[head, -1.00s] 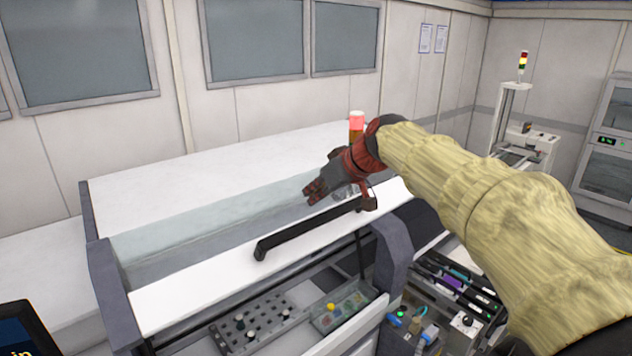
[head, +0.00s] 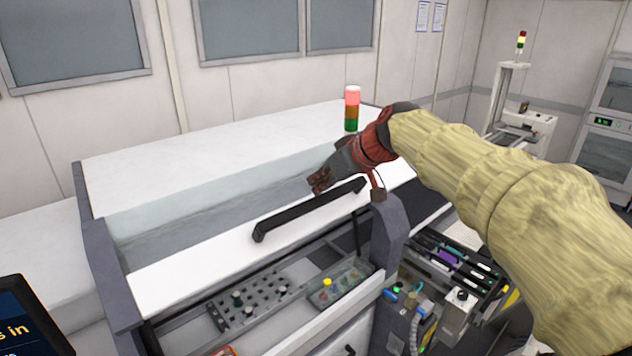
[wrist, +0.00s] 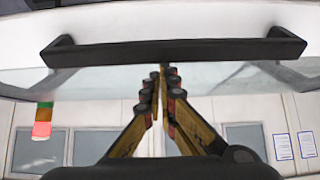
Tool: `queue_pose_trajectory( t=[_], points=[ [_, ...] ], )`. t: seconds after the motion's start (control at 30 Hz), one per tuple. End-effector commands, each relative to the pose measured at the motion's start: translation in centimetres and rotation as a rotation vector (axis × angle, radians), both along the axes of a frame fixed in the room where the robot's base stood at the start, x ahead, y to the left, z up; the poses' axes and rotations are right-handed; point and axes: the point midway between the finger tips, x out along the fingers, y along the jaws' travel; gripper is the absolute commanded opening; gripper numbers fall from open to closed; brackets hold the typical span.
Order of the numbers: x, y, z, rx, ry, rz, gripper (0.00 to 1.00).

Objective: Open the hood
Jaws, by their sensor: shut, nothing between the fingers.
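The hood (head: 190,258) is a white cover with a clear window strip (head: 215,205) and a black bar handle (head: 305,212) along its front. My gripper (head: 318,183) is above the hood, just behind the handle's right part in the head view. In the wrist view the fingers (wrist: 163,70) are together and empty, with their tips close to the middle of the handle (wrist: 170,52). I cannot tell whether they touch it.
A red, orange and green signal light (head: 352,108) stands at the hood's back right. A grey side post (head: 388,230) and a feeder with cables (head: 445,265) are at the right. A dark screen (head: 30,315) is at the lower left.

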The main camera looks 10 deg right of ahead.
Motion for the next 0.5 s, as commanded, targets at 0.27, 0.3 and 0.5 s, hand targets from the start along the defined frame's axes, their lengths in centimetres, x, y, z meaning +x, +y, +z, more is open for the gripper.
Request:
queue_pose_trajectory(
  t=[0.27,0.3,0.5],
  points=[
    [-1.6,-1.1,-3.8,0.0,0.004,-0.001,0.0],
    [-1.7,-1.1,-4.0,-0.001,0.003,0.0,0.0],
    [-1.9,-1.2,-3.9,-0.001,0.002,0.001,0.0]
  ],
)
